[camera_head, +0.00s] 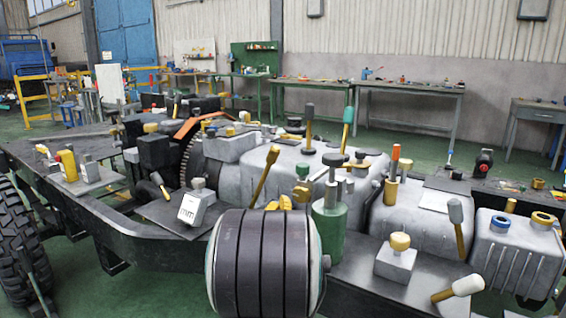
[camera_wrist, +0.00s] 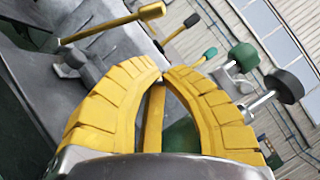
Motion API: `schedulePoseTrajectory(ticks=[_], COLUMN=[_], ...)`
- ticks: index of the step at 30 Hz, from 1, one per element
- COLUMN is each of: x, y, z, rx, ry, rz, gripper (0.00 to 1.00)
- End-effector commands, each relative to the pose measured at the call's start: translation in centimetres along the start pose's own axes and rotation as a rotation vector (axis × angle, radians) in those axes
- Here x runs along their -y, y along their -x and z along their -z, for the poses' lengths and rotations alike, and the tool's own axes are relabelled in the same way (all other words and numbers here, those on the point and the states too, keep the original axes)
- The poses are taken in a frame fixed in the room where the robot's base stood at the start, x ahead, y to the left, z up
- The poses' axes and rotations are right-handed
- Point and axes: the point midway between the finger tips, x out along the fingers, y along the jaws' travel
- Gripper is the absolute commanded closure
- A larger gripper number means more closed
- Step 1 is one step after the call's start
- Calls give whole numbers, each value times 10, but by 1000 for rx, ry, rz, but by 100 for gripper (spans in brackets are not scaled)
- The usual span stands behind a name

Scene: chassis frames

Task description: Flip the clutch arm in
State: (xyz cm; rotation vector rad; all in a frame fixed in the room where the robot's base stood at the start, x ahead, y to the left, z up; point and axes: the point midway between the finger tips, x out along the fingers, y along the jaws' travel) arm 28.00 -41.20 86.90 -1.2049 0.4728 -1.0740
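No lever carries a label, so I cannot tell which one is the clutch arm. My gripper (camera_head: 285,201) shows as yellow finger pieces behind my dark wrist in the head view. In the wrist view the fingertips of my gripper (camera_wrist: 164,76) nearly meet. A yellow bar (camera_wrist: 154,118) shows between the curved fingers; I cannot tell whether it is gripped. A yellow lever with a yellowish knob (camera_head: 273,155) leans just beyond the fingers; in the wrist view its knob (camera_wrist: 152,11) is at the upper left, clear of them.
A green cylinder (camera_head: 329,231) with knobs on stems stands close right of my gripper. A dark-knobbed lever (camera_head: 309,125) and a green-knobbed lever (camera_head: 347,125) stand behind. A white-knobbed lever (camera_head: 467,286) lies low at the right. Workbenches (camera_head: 410,87) line the far wall.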

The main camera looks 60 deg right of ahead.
Motion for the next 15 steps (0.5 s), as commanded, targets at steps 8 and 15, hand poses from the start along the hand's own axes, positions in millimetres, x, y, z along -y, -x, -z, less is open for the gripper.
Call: schedulePoseTrajectory(ticks=[8, 15], x=[0, 0], y=[-43, -82], z=[0, 0], rx=[1, 1], ry=[0, 0], rz=[2, 1], gripper=[100, 100])
